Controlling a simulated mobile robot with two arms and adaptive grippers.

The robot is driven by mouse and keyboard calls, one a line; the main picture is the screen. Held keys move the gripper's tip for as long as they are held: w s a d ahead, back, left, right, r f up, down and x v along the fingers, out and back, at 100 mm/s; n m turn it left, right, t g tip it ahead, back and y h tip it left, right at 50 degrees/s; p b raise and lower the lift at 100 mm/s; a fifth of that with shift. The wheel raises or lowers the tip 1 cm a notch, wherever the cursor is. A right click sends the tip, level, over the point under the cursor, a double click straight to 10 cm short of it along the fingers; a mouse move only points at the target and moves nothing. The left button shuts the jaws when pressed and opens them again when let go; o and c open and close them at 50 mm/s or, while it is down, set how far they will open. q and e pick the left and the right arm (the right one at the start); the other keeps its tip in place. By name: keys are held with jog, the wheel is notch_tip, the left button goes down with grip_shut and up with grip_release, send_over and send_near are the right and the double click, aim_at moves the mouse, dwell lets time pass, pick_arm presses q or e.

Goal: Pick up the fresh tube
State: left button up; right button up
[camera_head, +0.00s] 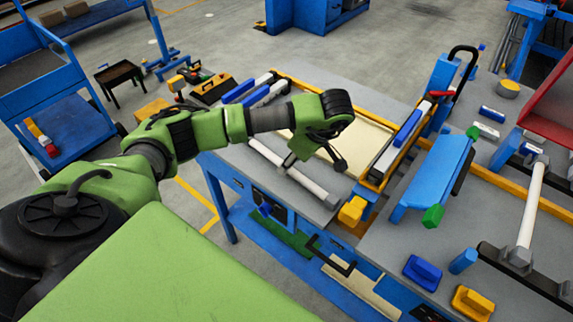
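My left arm reaches in from the left, and its gripper (322,156) hangs over the left worktable, partly hidden by its own wrist. I cannot tell whether the gripper is open or shut. A white tube (272,157) with grey ends lies slantwise on the grey tabletop, just beneath and left of the gripper; the wrist overlaps it in the picture, and contact cannot be judged. Another white tube (531,205) rests in dark brackets on the right worktable. No marking shows which tube is fresh. My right gripper is not in view.
A yellow-edged frame with a pale panel (372,140) lies beyond the gripper. A blue tilted bar (435,175) with green ends stands at right. Blue and white bars (262,92) lie at the table's back left. A blue cart (65,110) stands at far left.

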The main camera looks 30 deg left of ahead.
pick_arm(q)
jog(key=shift+x, duration=1.15)
jog(key=shift+a+f, duration=0.15)
jog(key=shift+f, duration=0.05)
jog(key=c, duration=1)
grip_shut()
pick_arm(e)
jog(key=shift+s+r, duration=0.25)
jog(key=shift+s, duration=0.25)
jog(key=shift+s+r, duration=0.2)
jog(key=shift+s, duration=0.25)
pick_arm(q)
jog(key=shift+w+r, duration=0.1)
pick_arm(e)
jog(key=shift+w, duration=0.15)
